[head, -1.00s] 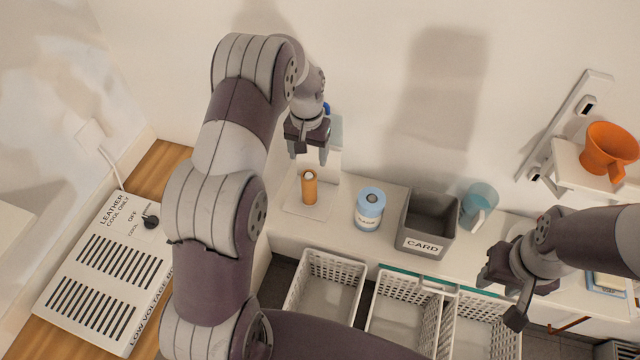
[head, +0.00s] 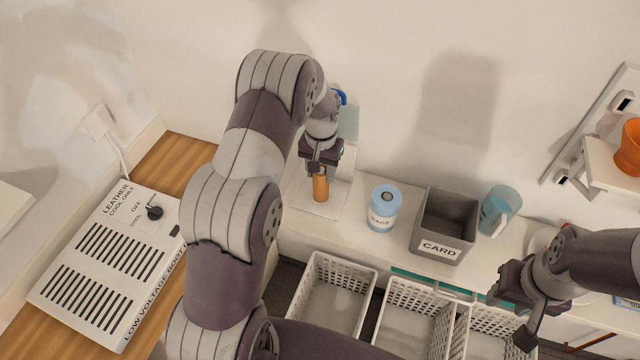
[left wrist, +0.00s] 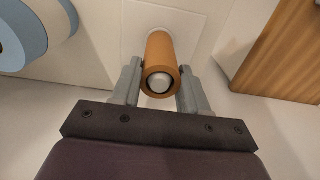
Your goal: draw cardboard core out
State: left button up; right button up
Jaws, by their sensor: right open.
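The cardboard core (head: 320,188) is an orange-brown tube standing upright on a pale square plate (head: 337,205). In the left wrist view, the core (left wrist: 161,50) has a round white end showing inside its dark-rimmed opening. My left gripper (head: 319,168) is over the core from above. Its fingers (left wrist: 160,88) lie on either side of the core's upper end, very close to it; whether they press on it is unclear. My right gripper (head: 510,312) is open and empty at the right, over the baskets.
White baskets (head: 335,290) sit in front, below. A white vented box (head: 105,265) is on the wooden top at left.

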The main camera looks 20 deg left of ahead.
pick_arm(q)
jog(key=c, duration=0.5)
jog(key=shift+o, duration=0.2)
jog(key=shift+r+p, duration=0.6)
jog(key=shift+r, duration=0.1)
notch_tip(320, 180, up, 12)
jog(key=p, duration=0.8)
jog(key=shift+f, duration=0.2)
